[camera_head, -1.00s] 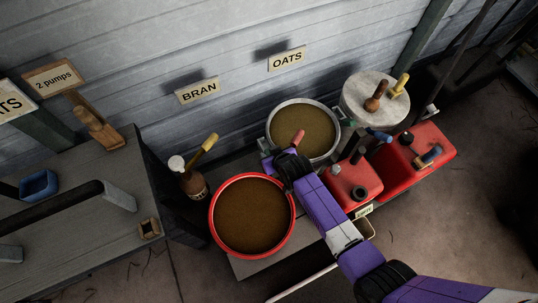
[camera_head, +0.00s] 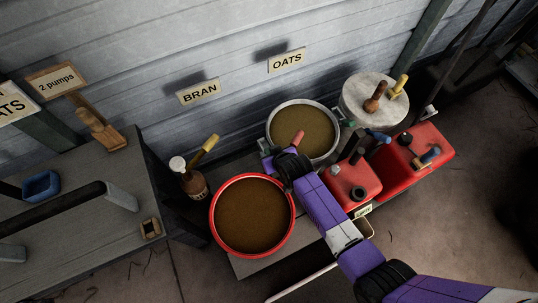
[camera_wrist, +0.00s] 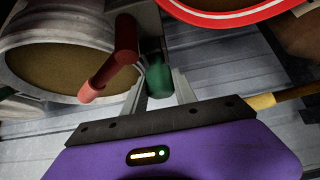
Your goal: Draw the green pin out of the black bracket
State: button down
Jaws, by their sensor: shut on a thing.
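My gripper (camera_wrist: 158,84) is shut on the green pin (camera_wrist: 160,76), which shows as a short dark green piece between the two pale fingers in the wrist view. In the head view my gripper (camera_head: 267,150) is at the near left rim of the grey oats bucket, and its own wrist hides most of the pin. The black bracket cannot be made out clearly; only dark shapes show behind the pin in the wrist view, so I cannot tell how far the pin sits in it.
The red-rimmed bran bucket (camera_head: 212,222) stands near left. Red cans (camera_head: 358,180) stand right of my arm. A bottle (camera_head: 192,183) stands by the wall.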

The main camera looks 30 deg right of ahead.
jog(key=shift+r+p, duration=0.45)
jog(key=shift+r, duration=0.1)
dwell(0.4)
jog(key=shift+r+p, duration=2.45)
jog(key=shift+r, duration=0.3)
